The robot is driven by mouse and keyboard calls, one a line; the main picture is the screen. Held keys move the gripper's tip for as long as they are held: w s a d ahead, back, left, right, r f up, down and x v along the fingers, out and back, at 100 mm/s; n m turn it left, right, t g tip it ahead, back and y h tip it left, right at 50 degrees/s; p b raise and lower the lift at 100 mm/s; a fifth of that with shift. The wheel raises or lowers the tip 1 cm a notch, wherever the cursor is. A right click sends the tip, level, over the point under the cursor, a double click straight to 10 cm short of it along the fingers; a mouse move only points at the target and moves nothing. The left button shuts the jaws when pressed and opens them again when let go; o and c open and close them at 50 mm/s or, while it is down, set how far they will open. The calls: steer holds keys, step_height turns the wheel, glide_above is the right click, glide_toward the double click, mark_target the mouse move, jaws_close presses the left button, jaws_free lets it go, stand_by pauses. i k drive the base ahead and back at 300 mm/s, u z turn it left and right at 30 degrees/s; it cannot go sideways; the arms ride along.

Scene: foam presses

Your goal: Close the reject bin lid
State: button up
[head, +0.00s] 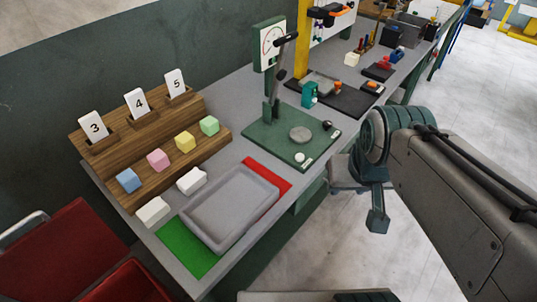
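A red bin (128,284) is partly in view at the lower left, cut off by the bottom edge. A large red panel (62,248) stands tilted beside it, with a light grey bar (24,229) at its left; it looks like the lid, raised, though its hinge and the bin's opening do not show clearly. My gripper (377,221) hangs at the right, in front of the bench and over the floor, far from the red bin. I see it from the side, and its finger gap does not show. Nothing is visible in it.
The grey bench (232,85) runs diagonally between my gripper and the bin. It carries a grey tray (230,208), a wooden step rack (150,140) with foam cubes and number cards, and a green press (290,135). Open floor (470,110) lies to the right.

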mark_target(58, 260)
steer(key=u, duration=2.35)
